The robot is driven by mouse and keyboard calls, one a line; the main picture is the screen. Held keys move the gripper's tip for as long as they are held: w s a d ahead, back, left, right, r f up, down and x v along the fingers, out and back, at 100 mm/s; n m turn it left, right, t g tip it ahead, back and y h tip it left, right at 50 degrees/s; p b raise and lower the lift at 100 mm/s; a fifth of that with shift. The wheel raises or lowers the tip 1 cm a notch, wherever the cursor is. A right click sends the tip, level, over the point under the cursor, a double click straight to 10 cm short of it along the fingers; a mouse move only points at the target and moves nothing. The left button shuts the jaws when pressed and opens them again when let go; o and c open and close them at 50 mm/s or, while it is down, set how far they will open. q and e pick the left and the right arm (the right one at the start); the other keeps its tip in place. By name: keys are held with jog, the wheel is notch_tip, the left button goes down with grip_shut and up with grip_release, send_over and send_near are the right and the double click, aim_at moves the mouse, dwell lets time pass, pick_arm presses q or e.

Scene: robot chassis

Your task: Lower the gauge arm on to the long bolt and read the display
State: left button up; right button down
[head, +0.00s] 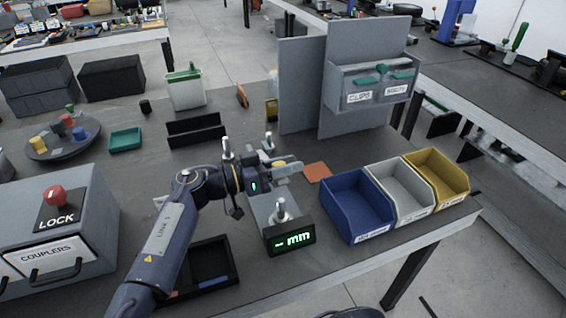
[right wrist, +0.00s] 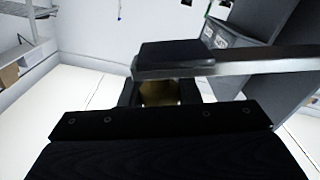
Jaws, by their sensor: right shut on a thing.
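The gauge's black display (head: 290,240) stands at the front of its grey base and reads green dashes with "mm". An upright silver bolt (head: 282,208) stands just behind the display. Two more silver bolts stand further back, one (head: 226,148) left of my wrist and one (head: 268,143) beyond it. My right gripper (head: 280,170) is over the gauge, shut on a brass-coloured piece (right wrist: 160,93), apparently part of the gauge arm. A grey bar with a dark end (right wrist: 230,65) crosses the right wrist view. My wrist hides part of the gauge. My left gripper is not in view.
Blue (head: 358,205), white (head: 402,190) and yellow (head: 437,178) bins stand at right. A grey panel (head: 300,85) rises behind. A grey LOCK cabinet (head: 60,225) is at left, and a black tray (head: 205,275) lies in front. An orange square (head: 318,171) lies flat.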

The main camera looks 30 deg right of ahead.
jog(key=shift+s+a+f+b, duration=0.1)
jog(key=shift+s+f+b, duration=0.2)
jog(key=shift+f, duration=0.25)
jog(key=shift+s+a+f+b, duration=0.1)
jog(key=shift+s+f+b, duration=0.1)
jog(key=shift+f+b, duration=0.25)
jog(key=c, duration=1.1)
grip_release()
jog(key=v, duration=0.7)
jog(key=shift+a, duration=0.35)
jog(key=shift+f, duration=0.1)
